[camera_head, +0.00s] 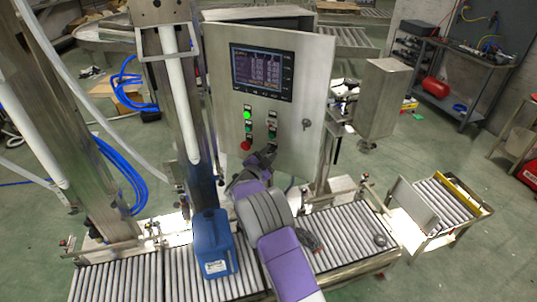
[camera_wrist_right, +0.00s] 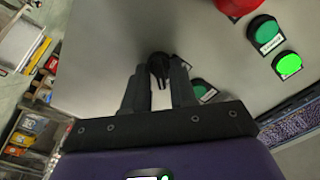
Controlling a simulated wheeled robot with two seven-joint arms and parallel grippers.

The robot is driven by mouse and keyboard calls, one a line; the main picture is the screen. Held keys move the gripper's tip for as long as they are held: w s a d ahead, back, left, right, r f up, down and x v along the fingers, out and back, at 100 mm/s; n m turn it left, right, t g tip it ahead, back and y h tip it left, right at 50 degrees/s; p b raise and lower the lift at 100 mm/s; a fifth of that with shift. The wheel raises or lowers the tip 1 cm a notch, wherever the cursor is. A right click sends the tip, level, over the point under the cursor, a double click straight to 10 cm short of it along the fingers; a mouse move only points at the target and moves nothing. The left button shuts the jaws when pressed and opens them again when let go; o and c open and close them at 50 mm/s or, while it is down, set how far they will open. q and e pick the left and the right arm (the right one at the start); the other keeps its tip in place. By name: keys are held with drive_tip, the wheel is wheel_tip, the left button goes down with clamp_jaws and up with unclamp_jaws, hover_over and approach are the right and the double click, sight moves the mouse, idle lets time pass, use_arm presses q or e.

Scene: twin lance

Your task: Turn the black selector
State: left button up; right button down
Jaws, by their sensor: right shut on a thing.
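The black selector (camera_wrist_right: 158,66) is a small dark knob on the grey face of the control cabinet (camera_head: 310,100). My right gripper (camera_wrist_right: 159,84) is shut on it, with one finger on each side in the wrist view. In the head view my right gripper (camera_head: 266,154) is at the lower part of the panel, below the right column of controls, and hides the selector. The exact angle of the knob is hard to tell. My left gripper is not in view.
A lit green button (camera_head: 247,115) and a red button (camera_head: 246,146) are left of my gripper. A screen (camera_head: 262,72) is above. A blue canister (camera_head: 214,243) stands on the roller conveyor (camera_head: 340,240) below. Steel filling columns rise at the left.

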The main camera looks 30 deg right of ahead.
drive_tip(key=n+p, duration=0.2)
drive_tip(key=n, duration=0.2)
drive_tip(key=shift+r, duration=0.1)
drive_tip(key=n+p, duration=0.2)
drive_tip(key=n, duration=0.2)
drive_tip(key=shift+w+n, duration=0.1)
drive_tip(key=shift+n, duration=0.2)
drive_tip(key=n+p, duration=0.2)
drive_tip(key=n, duration=0.2)
drive_tip(key=shift+a+n, duration=0.1)
drive_tip(key=shift+n, duration=0.2)
drive_tip(key=shift+w+n+p, duration=0.1)
drive_tip(key=shift+n+p, duration=0.75)
drive_tip(key=shift+n, duration=1.35)
drive_tip(key=c, duration=1.2)
unclamp_jaws()
